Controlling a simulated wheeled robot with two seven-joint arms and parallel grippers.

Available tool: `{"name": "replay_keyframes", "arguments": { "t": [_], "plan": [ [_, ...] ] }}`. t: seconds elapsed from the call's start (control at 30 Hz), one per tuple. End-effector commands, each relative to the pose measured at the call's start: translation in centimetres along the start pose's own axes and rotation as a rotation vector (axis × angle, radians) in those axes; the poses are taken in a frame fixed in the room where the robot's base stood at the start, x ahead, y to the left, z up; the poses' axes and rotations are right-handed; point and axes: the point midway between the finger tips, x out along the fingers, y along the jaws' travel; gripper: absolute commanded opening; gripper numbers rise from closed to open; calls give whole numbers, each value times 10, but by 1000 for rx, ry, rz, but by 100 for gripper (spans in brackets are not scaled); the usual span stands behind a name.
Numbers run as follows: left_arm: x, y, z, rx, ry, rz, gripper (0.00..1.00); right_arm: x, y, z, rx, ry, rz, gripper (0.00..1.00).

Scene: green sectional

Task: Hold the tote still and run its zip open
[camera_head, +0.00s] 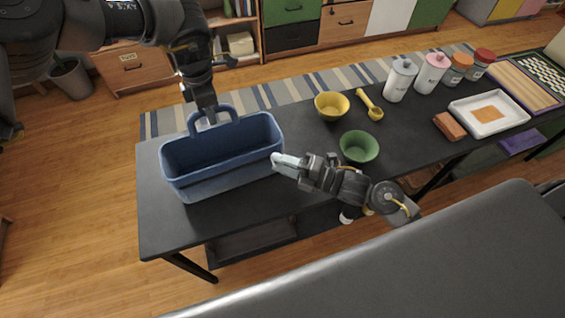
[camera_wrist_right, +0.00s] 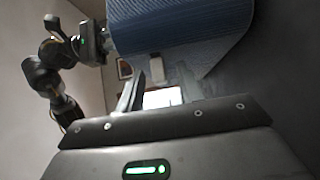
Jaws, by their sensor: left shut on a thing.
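The blue tote (camera_head: 225,178) stands upright at the left end of the dark table, with a handle (camera_head: 193,124) rising at its far side. Its top shows a darker blue recess; I cannot make out the zip or its pull. My left gripper (camera_head: 209,118) comes down from above and is shut on the tote at the far-side handle. My right gripper (camera_head: 277,161) is at the tote's right end, its fingers apart. In the right wrist view, the tote's ribbed blue side (camera_wrist_right: 180,30) is just beyond the fingers (camera_wrist_right: 160,90). Whether they touch it is unclear.
A green bowl (camera_head: 359,147) stands just right of my right gripper. A yellow bowl (camera_head: 331,106) and yellow scoop (camera_head: 369,105) lie behind it. Canisters (camera_head: 400,80), a brick-coloured block (camera_head: 449,126) and a white tray (camera_head: 488,114) stand further right. The table's front left corner is clear.

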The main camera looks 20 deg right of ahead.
Motion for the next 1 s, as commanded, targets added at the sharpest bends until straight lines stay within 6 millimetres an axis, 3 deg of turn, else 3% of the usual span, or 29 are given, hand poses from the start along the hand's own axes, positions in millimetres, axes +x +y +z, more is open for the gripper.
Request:
{"name": "replay_keyframes", "arguments": {
  "t": [0.23,0.5,0.83,1.0],
  "plan": [
    [0,0,0,0,0,0,0,0,0,0,0,0,0,35],
    [0,0,0,0,0,0,0,0,0,0,0,0,0,0],
    [0,0,0,0,0,0,0,1,0,-2,1,0,0,0],
    [0,0,0,0,-1,0,0,15,0,-15,2,1,2,0]
  ]
}}
